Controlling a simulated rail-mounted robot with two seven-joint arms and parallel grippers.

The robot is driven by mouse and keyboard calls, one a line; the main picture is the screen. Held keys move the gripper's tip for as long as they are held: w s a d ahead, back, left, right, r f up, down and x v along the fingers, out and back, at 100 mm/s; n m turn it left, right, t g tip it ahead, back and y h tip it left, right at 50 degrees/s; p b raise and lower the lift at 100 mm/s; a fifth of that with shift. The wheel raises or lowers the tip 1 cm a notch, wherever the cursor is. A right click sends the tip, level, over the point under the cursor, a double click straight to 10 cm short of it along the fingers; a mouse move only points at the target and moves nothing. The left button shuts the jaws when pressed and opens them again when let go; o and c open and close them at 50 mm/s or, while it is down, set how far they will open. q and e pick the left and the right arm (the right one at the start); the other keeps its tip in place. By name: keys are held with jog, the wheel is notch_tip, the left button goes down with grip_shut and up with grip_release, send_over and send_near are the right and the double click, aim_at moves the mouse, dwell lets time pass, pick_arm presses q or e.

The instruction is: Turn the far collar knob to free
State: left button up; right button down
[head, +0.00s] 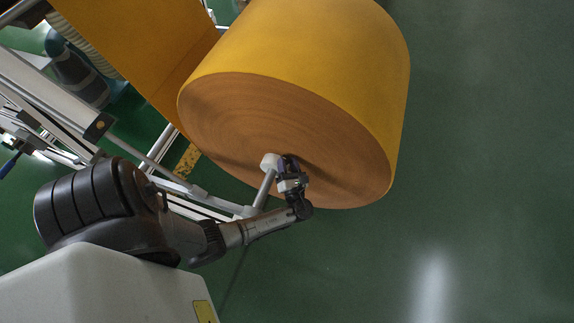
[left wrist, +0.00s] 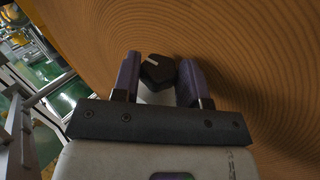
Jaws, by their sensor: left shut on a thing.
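The collar knob (left wrist: 157,71) is dark and faceted with a white pointer mark, seen in the left wrist view in front of the roll's end face. My left gripper (left wrist: 160,78) has its two purple fingers on either side of the knob and is shut on it. In the head view the left gripper (head: 289,168) is at the lower middle of the roll's end, beside a pale grey collar piece (head: 269,161). The knob is hidden there by the gripper. My right gripper is in neither view.
The big yellow felt roll (head: 310,60) fills the upper middle, its layered end face close to my left gripper. A grey stand arm (head: 263,190) runs up to the collar. Frame rails (head: 60,115) stand at the left. The green floor (head: 490,170) at right is clear.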

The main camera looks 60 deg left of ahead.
pick_arm(q)
jog(key=shift+w+n+g, duration=0.1)
jog(key=shift+n+g, duration=0.4)
jog(key=shift+g, duration=0.1)
jog(key=shift+y, duration=0.3)
jog(key=o, duration=0.7)
jog(key=shift+c, duration=0.2)
jog(key=shift+d, duration=0.1)
